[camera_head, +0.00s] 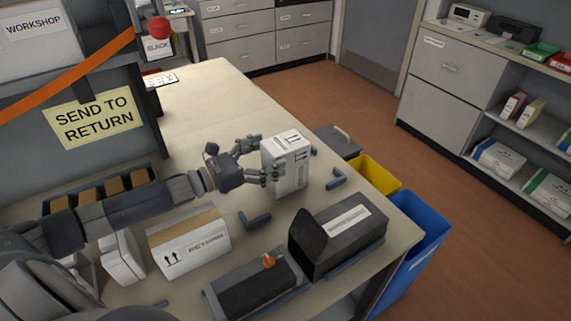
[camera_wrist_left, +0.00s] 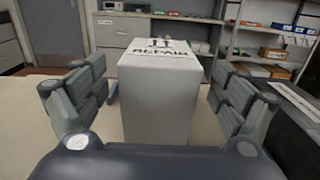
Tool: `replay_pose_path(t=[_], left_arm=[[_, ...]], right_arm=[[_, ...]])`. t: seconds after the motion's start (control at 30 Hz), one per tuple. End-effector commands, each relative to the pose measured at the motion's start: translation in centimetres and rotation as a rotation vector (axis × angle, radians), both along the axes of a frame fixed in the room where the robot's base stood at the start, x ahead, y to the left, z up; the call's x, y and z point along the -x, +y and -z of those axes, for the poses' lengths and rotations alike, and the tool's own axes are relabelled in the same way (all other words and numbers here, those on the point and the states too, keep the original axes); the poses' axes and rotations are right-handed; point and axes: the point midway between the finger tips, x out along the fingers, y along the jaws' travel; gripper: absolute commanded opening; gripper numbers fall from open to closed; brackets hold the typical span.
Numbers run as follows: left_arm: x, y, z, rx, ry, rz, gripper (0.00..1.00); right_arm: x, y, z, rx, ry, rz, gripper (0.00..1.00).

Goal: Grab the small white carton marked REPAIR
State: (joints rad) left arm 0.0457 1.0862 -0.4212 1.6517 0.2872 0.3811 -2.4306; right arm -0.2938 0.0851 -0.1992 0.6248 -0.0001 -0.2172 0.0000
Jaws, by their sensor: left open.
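The small white carton (camera_head: 288,167) stands upright on the table. In the left wrist view the carton (camera_wrist_left: 158,95) shows the word REPAIR and arrow marks on its top, and it fills the middle of the view. My left gripper (camera_head: 258,161) comes at it from the left, with its fingers on either side of the carton's near part. In the left wrist view the left gripper (camera_wrist_left: 160,100) is open, with a visible gap between each finger and the carton. My right gripper is not in view.
A larger white carton marked RETURNS (camera_head: 188,246) stands nearer me on the table (camera_head: 205,110). A black toner unit (camera_head: 340,235) and a dark tray (camera_head: 252,288) lie to the right of it. Yellow (camera_head: 375,176) and blue (camera_head: 418,240) bins stand beyond the table's right edge.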

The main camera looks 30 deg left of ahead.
Motion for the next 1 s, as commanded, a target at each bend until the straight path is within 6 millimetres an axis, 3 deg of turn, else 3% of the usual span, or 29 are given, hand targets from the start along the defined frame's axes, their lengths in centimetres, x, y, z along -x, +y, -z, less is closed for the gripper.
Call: replay_pose_path(t=[0.5,0.83,0.87,1.0], left_arm=[[-4.3,-2.5,-0.2,0.001,-0.001,-0.001,0.9],[-4.6,-2.8,0.0,-0.001,0.001,0.0,0.9],[-4.6,-2.8,0.0,-0.001,0.001,0.0,0.88],[-4.6,-2.7,0.0,-0.001,0.001,0.0,0.56]], right_arm=[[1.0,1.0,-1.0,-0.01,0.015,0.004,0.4],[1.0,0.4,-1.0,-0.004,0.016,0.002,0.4],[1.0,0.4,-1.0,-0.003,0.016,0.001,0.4],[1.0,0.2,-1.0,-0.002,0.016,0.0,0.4]])
